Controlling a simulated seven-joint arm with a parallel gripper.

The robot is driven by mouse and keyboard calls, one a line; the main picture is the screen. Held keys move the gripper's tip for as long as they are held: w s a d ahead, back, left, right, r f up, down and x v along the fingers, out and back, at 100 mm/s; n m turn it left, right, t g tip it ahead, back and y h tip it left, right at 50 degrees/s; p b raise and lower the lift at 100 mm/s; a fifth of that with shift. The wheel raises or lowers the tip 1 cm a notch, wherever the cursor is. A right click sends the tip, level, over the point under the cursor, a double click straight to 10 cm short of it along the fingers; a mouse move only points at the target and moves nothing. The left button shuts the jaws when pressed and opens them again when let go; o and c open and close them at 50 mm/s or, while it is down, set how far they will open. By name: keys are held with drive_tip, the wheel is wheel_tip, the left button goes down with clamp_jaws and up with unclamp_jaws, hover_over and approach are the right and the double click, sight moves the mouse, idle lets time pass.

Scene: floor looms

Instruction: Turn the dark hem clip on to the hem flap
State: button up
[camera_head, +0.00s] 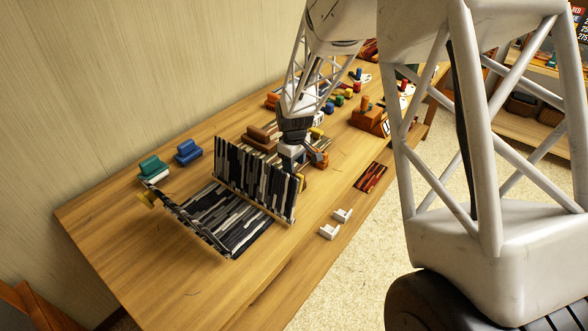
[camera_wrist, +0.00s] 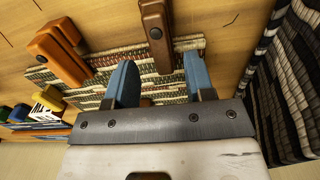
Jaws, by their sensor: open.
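A dark brown clip (camera_wrist: 155,38) with a narrow raised bar lies on a cream, brown and red woven cloth (camera_wrist: 100,72) in the wrist view. I take it for the dark hem clip; a brown clip (camera_head: 262,134) also shows in the head view. My gripper (camera_wrist: 158,62) is open, its blue fingers on either side of the clip's near end in the picture; I cannot tell the height gap. In the head view my gripper (camera_head: 297,168) is beside an upright black-and-white woven panel (camera_head: 252,178). I cannot tell which cloth part is the hem flap.
An orange clip (camera_wrist: 58,54) lies left of the brown one. The black-and-white panel (camera_wrist: 295,75) rises close on the right. Green (camera_head: 152,167) and blue (camera_head: 187,151) blocks stand at the back left. White brackets (camera_head: 329,231) lie on the bare wood in front.

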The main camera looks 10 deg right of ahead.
drive_tip(key=shift+r, duration=1.85)
drive_tip(key=shift+s+d+r, duration=0.15)
drive_tip(key=shift+s+r, duration=0.15)
drive_tip(key=shift+r, duration=0.2)
drive_tip(key=s+d+r+m+t, duration=0.1)
drive_tip(key=s+d+r+m, duration=0.1)
drive_tip(key=s+r, duration=0.6)
drive_tip(key=s+d+r+m, duration=0.2)
drive_tip(key=s+d+r, duration=0.1)
drive_tip(key=s+r, duration=0.5)
drive_tip(key=s+d+r+m, duration=0.1)
drive_tip(key=s+r+m, duration=0.1)
drive_tip(key=s, duration=0.9)
drive_tip(key=s+d+r+m+t, duration=0.1)
drive_tip(key=s+r+m, duration=0.1)
drive_tip(key=s, duration=1)
drive_tip(key=shift+d+r+m+t, duration=0.2)
drive_tip(key=shift+d+m+t, duration=0.15)
drive_tip(key=shift+m, duration=0.15)
